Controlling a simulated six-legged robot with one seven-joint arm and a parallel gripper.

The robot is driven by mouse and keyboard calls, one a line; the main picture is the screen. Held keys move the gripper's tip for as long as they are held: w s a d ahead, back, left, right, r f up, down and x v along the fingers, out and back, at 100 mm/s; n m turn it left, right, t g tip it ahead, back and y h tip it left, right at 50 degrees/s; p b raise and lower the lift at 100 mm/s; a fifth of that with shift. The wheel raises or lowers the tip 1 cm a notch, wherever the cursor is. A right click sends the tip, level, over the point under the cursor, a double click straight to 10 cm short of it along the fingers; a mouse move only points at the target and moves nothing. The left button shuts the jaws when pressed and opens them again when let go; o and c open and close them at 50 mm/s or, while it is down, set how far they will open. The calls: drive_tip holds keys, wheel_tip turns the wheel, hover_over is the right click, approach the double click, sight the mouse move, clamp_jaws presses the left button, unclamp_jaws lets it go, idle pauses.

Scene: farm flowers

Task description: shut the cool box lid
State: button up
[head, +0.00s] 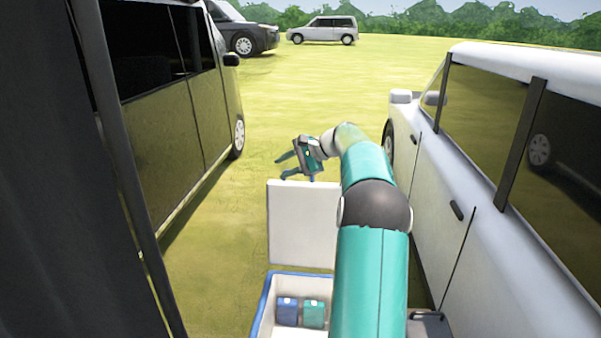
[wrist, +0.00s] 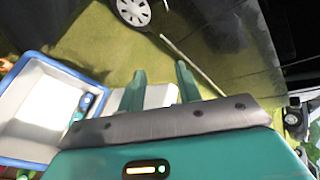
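The cool box (head: 265,308) stands open on the grass, with a blue rim and white inside walls. Its white lid (head: 302,225) stands upright at the far side of the box. My gripper (head: 285,167) is above and behind the lid's top edge, to the left, with its fingers apart and nothing between them. In the wrist view the open box (wrist: 50,68) is at the left. The lid (wrist: 160,95) shows partly behind the two green fingers (wrist: 160,82). I cannot tell whether a finger touches the lid.
A blue can (head: 287,311) and a teal can (head: 314,313) are inside the box. A dark car (head: 170,100) stands at left and a silver car (head: 470,190) close at right. Open grass (head: 310,90) lies beyond, with parked vehicles farther off.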

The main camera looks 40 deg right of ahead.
drive_tip(key=s+d+f+m+t, duration=0.2)
drive_tip(key=s+d+f, duration=0.1)
drive_tip(key=d, duration=0.6)
drive_tip(key=s+d+f+m+t, duration=0.2)
drive_tip(key=s+d, duration=0.1)
drive_tip(key=d, duration=0.5)
drive_tip(key=shift+h, duration=0.3)
drive_tip(key=x, duration=1.3)
drive_tip(key=shift+w+f, duration=0.1)
drive_tip(key=shift+c, duration=0.4)
clamp_jaws()
